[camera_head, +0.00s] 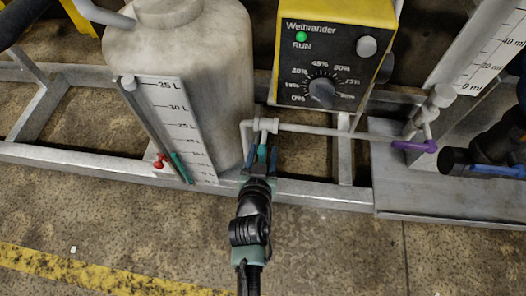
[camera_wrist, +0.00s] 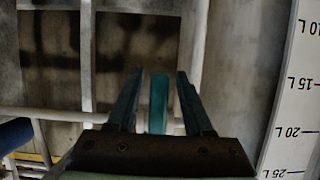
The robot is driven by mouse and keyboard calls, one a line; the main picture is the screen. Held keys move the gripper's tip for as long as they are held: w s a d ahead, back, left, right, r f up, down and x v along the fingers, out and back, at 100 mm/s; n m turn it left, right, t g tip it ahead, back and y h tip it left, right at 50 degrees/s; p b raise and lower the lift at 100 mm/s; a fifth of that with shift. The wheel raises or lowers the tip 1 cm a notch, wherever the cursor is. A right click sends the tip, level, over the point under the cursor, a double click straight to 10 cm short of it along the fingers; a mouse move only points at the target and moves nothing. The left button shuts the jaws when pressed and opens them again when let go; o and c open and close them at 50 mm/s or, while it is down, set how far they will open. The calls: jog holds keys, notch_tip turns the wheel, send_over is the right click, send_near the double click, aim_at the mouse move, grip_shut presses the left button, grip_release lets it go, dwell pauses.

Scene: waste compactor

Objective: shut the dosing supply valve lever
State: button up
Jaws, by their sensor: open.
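A teal lever (camera_head: 262,154) extends down in the head view from a pale valve body (camera_head: 264,126) on the pipe in front of the dosing unit. I take it for the dosing supply valve lever. My gripper (camera_head: 261,165) is open, with one dark finger on each side of the lever. In the wrist view the teal lever (camera_wrist: 158,104) stands between the fingers of my gripper (camera_wrist: 157,92), with gaps visible on both sides. Its lower end is hidden behind the gripper body, and the valve body is not clear in that view.
A large pale tank (camera_head: 205,60) and a level scale (camera_head: 187,125) stand left, with a red lever (camera_head: 160,161) beside the scale. A yellow dosing unit (camera_head: 333,60) is behind. A purple lever (camera_head: 414,146) is at right. A metal frame rail (camera_head: 320,195) runs below.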

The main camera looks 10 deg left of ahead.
jog(key=p+v, duration=0.5)
jog(key=v, duration=0.8)
dwell(0.4)
